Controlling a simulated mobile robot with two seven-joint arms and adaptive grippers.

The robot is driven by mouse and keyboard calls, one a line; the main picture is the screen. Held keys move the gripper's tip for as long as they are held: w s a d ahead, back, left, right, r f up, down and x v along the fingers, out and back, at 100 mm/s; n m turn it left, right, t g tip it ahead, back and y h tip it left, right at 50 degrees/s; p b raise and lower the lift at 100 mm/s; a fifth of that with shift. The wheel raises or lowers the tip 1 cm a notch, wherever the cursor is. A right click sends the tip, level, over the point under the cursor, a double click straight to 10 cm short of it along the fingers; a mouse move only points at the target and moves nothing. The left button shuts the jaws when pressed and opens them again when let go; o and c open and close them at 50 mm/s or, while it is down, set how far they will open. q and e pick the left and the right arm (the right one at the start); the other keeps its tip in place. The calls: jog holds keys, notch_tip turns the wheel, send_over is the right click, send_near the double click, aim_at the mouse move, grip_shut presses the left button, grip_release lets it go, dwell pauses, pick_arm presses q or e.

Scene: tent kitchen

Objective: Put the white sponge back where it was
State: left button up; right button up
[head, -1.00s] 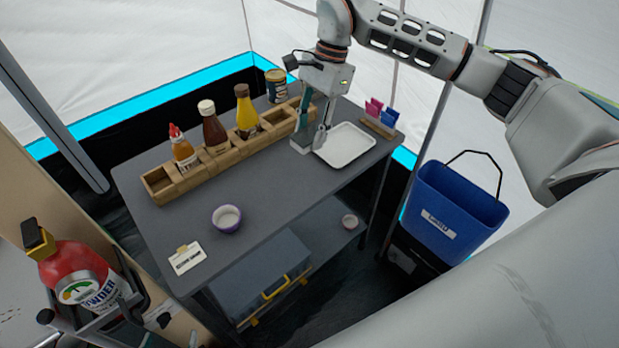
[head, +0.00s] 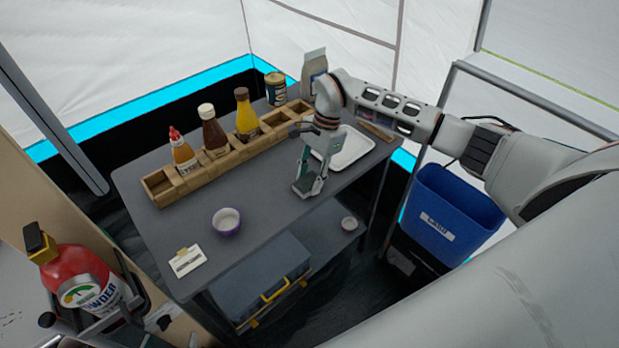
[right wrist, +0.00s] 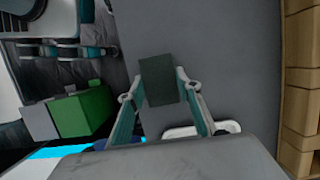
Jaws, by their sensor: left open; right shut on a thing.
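My right gripper (head: 309,183) is shut on a small block, which I take to be the sponge (right wrist: 158,80). In the right wrist view the block sits between the two fingertips, and its facing side is dark grey-green; no white side shows clearly. In the head view the gripper points down over the grey table (head: 270,212), left of and in front of the white tray (head: 353,150). I cannot tell whether the block touches the table. My left gripper is not in view.
A wooden holder (head: 160,186) with several compartments carries a red-capped bottle (head: 183,152), a brown bottle (head: 214,133) and a yellow bottle (head: 246,115). A purple bowl (head: 226,221) and a white card (head: 188,262) lie at front left. A blue bin (head: 450,215) stands right.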

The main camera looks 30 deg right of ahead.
jog(key=shift+f, duration=0.2)
jog(key=o, duration=1)
jog(key=shift+o, duration=0.2)
jog(key=shift+r, duration=0.1)
jog(key=v, duration=1.2)
jog(key=shift+b, duration=0.45)
jog(key=shift+w, duration=0.1)
